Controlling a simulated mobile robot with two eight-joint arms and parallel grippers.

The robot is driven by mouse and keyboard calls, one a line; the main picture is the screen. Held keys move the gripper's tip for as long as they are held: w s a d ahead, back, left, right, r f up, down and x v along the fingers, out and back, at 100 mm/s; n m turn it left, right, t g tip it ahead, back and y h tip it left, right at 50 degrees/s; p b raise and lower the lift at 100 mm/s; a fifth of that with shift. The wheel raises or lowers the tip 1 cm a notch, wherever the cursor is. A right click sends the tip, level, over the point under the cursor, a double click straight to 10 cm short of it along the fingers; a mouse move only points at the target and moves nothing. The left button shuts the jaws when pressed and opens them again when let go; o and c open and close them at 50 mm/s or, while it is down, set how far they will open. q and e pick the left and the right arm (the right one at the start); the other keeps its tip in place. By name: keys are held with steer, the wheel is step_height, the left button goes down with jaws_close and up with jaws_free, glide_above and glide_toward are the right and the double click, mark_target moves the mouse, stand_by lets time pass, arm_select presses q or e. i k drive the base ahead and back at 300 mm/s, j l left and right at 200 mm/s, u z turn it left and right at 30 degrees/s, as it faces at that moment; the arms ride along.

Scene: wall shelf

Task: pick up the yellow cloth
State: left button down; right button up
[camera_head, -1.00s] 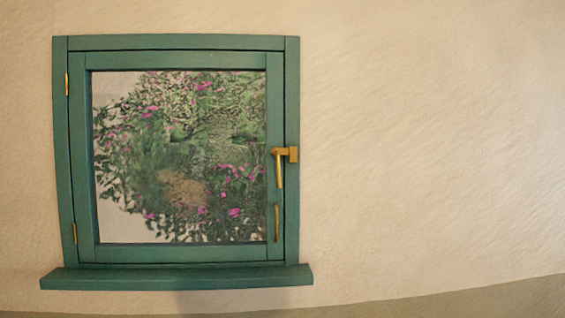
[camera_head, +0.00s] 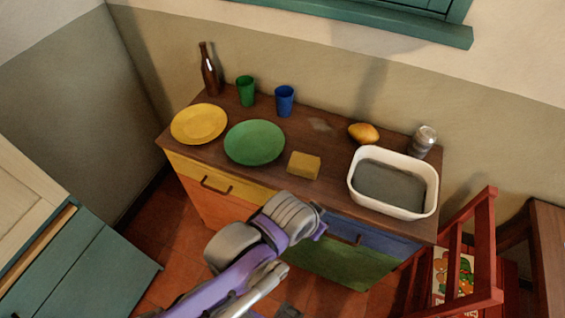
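A small yellow block-shaped item (camera_head: 304,165) lies near the front edge of the wooden cabinet top, right of the green plate; it looks like a folded cloth or a sponge, I cannot tell which. My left arm comes in from the lower left, and its gripper (camera_head: 320,224) is in front of the cabinet, below and apart from the yellow item. Its fingers are small and mostly hidden behind the wrist, so I cannot tell whether they are open. My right gripper is not in view.
The cabinet top (camera_head: 328,199) carries a yellow plate (camera_head: 199,123), green plate (camera_head: 254,142), brown bottle (camera_head: 209,72), green cup (camera_head: 245,91), blue cup (camera_head: 284,100), orange-yellow fruit (camera_head: 363,133), shaker (camera_head: 423,141) and white basin (camera_head: 433,190). A red chair (camera_head: 485,240) stands right.

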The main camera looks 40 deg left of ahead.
mark_target(303, 165)
steer(key=u, duration=1.35)
